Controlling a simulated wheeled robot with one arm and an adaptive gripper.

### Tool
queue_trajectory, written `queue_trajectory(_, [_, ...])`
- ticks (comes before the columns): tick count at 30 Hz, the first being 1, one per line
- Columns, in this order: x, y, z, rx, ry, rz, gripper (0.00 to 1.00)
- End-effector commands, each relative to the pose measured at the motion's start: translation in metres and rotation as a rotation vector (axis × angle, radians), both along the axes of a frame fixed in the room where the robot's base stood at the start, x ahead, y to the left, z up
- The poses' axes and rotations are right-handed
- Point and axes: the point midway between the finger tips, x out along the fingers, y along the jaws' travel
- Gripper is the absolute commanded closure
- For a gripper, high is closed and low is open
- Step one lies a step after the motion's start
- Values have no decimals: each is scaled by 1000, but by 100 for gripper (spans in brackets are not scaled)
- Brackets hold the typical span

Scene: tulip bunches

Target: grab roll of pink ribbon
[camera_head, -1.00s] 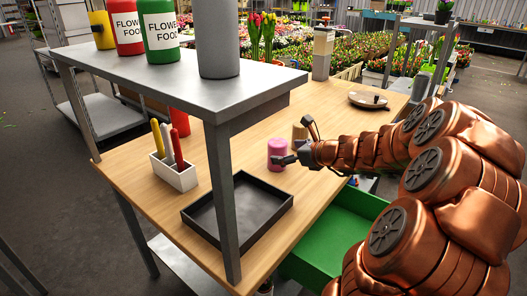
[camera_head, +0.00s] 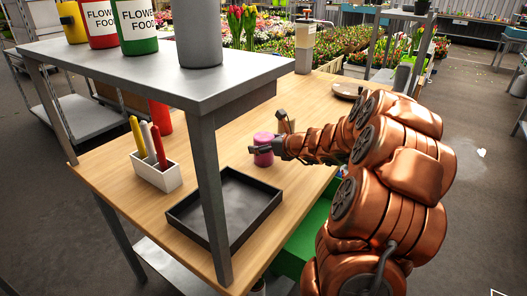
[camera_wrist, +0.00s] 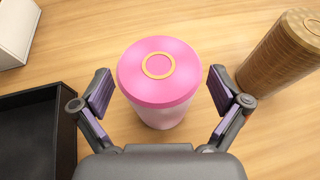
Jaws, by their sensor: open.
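The roll of pink ribbon (camera_wrist: 158,72) stands upright on the wooden table, with a bright pink top and a tan ring at its centre. It also shows in the head view (camera_head: 263,152), partly covered by my gripper. My gripper (camera_wrist: 160,90) is open, with one purple-padded finger on each side of the roll. Gaps show between both fingers and the roll, so it is not gripped. In the head view my gripper (camera_head: 268,146) is low over the table at the roll.
A brown roll (camera_wrist: 285,52) stands close to the right finger. A black tray (camera_head: 178,213) lies left of my gripper, and a white holder (camera_head: 158,177) with several markers stands beyond it. The grey shelf post (camera_head: 212,200) rises in front. A green drawer (camera_head: 300,245) is open below.

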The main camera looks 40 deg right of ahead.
Motion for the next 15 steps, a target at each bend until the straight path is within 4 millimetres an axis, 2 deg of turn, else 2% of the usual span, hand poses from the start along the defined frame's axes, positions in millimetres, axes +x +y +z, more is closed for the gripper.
queue_trajectory(8, [2,0,-1,0,0,-1,1])
queue_trajectory(15, [2,0,-1,0,0,-1,25])
